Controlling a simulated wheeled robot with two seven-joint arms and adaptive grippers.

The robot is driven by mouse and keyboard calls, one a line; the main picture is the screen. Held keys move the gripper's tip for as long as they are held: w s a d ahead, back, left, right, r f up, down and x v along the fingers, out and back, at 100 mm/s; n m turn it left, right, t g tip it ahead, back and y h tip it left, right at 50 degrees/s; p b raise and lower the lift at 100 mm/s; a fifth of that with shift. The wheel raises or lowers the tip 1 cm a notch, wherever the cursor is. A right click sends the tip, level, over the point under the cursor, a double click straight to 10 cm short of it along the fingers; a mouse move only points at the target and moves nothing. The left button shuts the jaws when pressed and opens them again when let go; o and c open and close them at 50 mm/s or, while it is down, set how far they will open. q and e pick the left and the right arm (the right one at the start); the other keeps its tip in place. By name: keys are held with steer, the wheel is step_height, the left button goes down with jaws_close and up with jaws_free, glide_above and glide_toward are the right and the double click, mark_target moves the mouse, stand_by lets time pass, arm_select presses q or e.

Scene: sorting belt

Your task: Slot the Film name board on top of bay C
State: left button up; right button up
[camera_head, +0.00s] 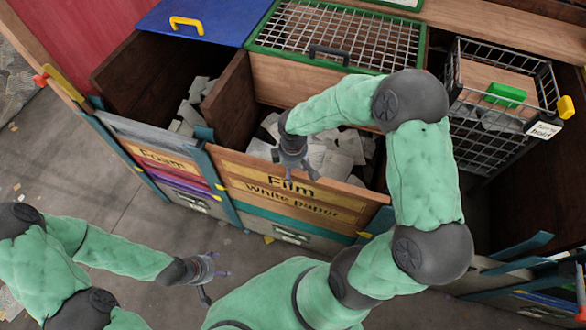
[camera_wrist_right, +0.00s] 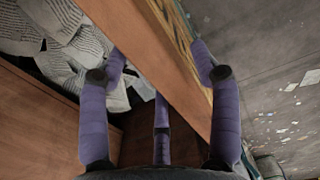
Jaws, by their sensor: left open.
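The Film name board (camera_head: 262,176) is a yellow strip across the top front of the middle bay, directly above the White paper board (camera_head: 305,203). My right gripper (camera_head: 291,163) is at the top edge of that front. In the right wrist view, its purple fingers (camera_wrist_right: 160,75) straddle a brown wooden panel (camera_wrist_right: 150,55), with fingers on both sides. I cannot tell whether they press on it. My left gripper (camera_head: 215,272) is open and empty over the floor in front of the bays. No bay letter is readable.
The left bay has a Foam board (camera_head: 165,160) and a blue lid (camera_head: 205,18) with a yellow handle. A green-framed mesh lid (camera_head: 345,35) lies behind the middle bay. A wire basket (camera_head: 490,135) stands at the right bay. My right arm hides part of the right bay's front.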

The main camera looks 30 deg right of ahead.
jaws_close()
steer(key=shift+r, duration=0.3)
step_height(320, 180, up, 20)
steer(key=p, duration=1.6)
steer(key=shift+f, duration=0.2)
steer(key=shift+w, duration=0.1)
